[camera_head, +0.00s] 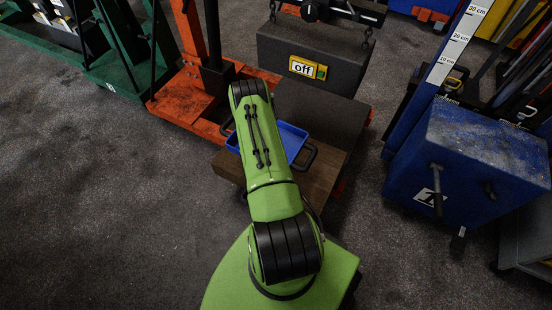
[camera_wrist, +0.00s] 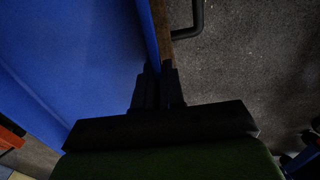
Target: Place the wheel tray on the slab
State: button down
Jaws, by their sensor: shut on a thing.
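The wheel tray (camera_head: 292,140) is a shallow blue tray with dark handles at its sides. In the head view it appears over the brown front part of a low dark slab (camera_head: 328,118), partly hidden by my green arm. I cannot tell whether it touches the slab. In the wrist view, the tray's blue surface (camera_wrist: 75,60) fills the left, with a thin brown strip beside its edge and a dark handle (camera_wrist: 192,22) at the top. My gripper (camera_wrist: 160,80) is shut on the tray's edge. The arm hides the gripper in the head view.
A dark block (camera_head: 310,60) with an "off" sign hangs on chains above the slab's back. An orange jack frame (camera_head: 190,95) stands at left. A blue box (camera_head: 465,160) with a ruler post stands at right. The grey floor at left is clear.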

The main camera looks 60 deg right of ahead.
jog(key=s+d+f+b, duration=0.1)
jog(key=s+f, duration=0.1)
jog(key=f, duration=0.3)
jog(key=s+d+f+b, duration=0.1)
jog(key=s+f+b, duration=0.1)
jog(key=f, duration=0.4)
jog(key=s+d+f+b, duration=0.1)
jog(key=s+f+b, duration=0.1)
jog(key=f, duration=0.3)
jog(key=shift+d+f, duration=0.25)
jog(key=shift+r, duration=0.1)
jog(key=c, duration=1.2)
grip_release()
jog(key=shift+c, duration=0.2)
